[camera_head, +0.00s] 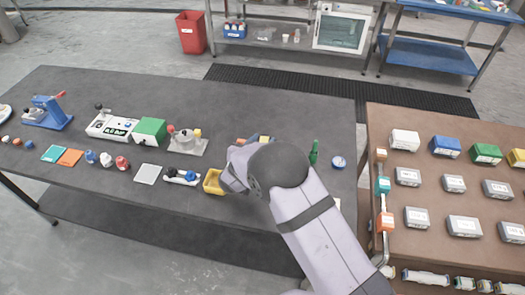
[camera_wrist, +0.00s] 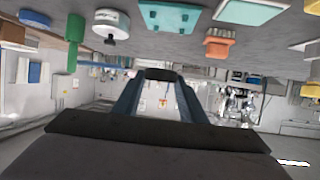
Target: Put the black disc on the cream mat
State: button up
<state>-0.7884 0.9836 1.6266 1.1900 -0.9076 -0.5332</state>
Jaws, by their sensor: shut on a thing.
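My gripper (camera_wrist: 160,82) shows in the wrist view with its two blue-grey fingers shut on a dark flat piece, which looks like the black disc (camera_wrist: 160,73) seen edge-on. In the head view my grey wrist is over the front middle of the dark table, just right of a yellow tray; the fingertips and the disc are hidden there. A pale, off-white square (camera_head: 148,174), which looks like the cream mat, lies flat and bare near the front edge, well to the left of my gripper.
A small blue-and-black piece on a white base (camera_head: 182,177) and the yellow tray (camera_head: 213,182) stand between my wrist and the pale square. A grey device (camera_head: 187,142) is behind. A green bottle (camera_head: 314,152) and round blue-white item (camera_head: 338,162) stand right.

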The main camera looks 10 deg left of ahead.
aim_at(263, 142)
jog(key=shift+r, duration=1.3)
jog(key=shift+w+r, duration=0.2)
jog(key=shift+r, duration=0.3)
jog(key=shift+s+d+r, duration=0.2)
jog(key=shift+d+r, duration=0.35)
jog(key=shift+d, duration=0.05)
jog(key=s+d+f+m+g+h, duration=0.1)
jog(key=s+d+m+g+h, duration=0.3)
jog(key=s+d, duration=0.55)
jog(key=s+d+f+m+g+h, duration=0.15)
jog(key=s+d+m+h, duration=0.45)
jog(key=d, duration=0.6)
jog(key=shift+w+f, duration=0.15)
jog(key=shift+f, duration=2.55)
jog(key=shift+f, duration=0.15)
jog(key=shift+f+g+p, duration=0.25)
jog(key=shift+f+p, duration=0.3)
jog(key=shift+f, duration=1.4)
